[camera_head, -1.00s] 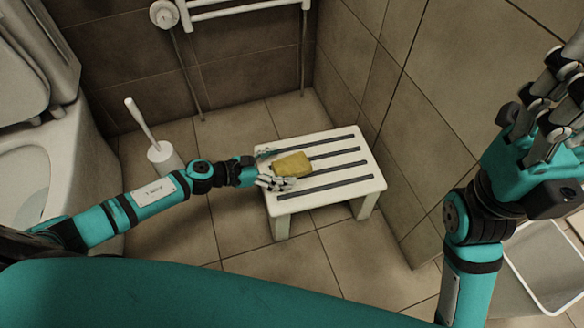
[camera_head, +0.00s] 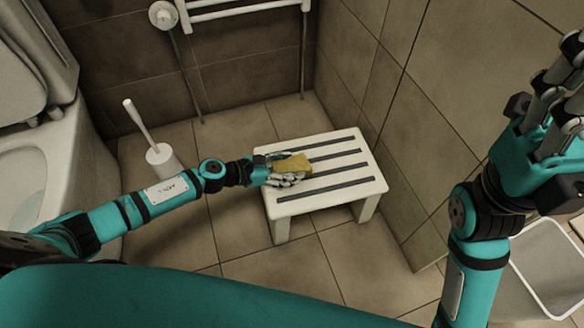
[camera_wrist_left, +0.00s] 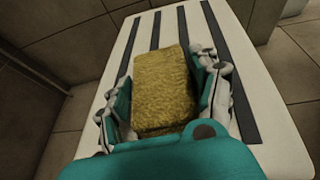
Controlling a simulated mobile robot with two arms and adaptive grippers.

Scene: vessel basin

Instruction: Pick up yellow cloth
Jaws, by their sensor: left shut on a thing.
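The yellow cloth (camera_head: 293,163) is a folded, block-like piece over the left part of a white stool (camera_head: 349,190) with dark strips. My left gripper (camera_head: 284,175) is shut on the cloth, with fingers along its sides. In the left wrist view the cloth (camera_wrist_left: 167,88) sits between the fingers, above the stool top (camera_wrist_left: 262,150). I cannot tell whether the cloth still touches the stool. My right gripper (camera_head: 560,110) is raised at the right edge, its fingers spread open, with nothing seen in it.
A toilet (camera_head: 40,165) stands at the left, with a toilet brush in its holder (camera_head: 163,160) beside it. A towel rail (camera_head: 240,10) is on the back wall. A tiled wall rises right of the stool. A white bin (camera_head: 548,268) stands at the lower right.

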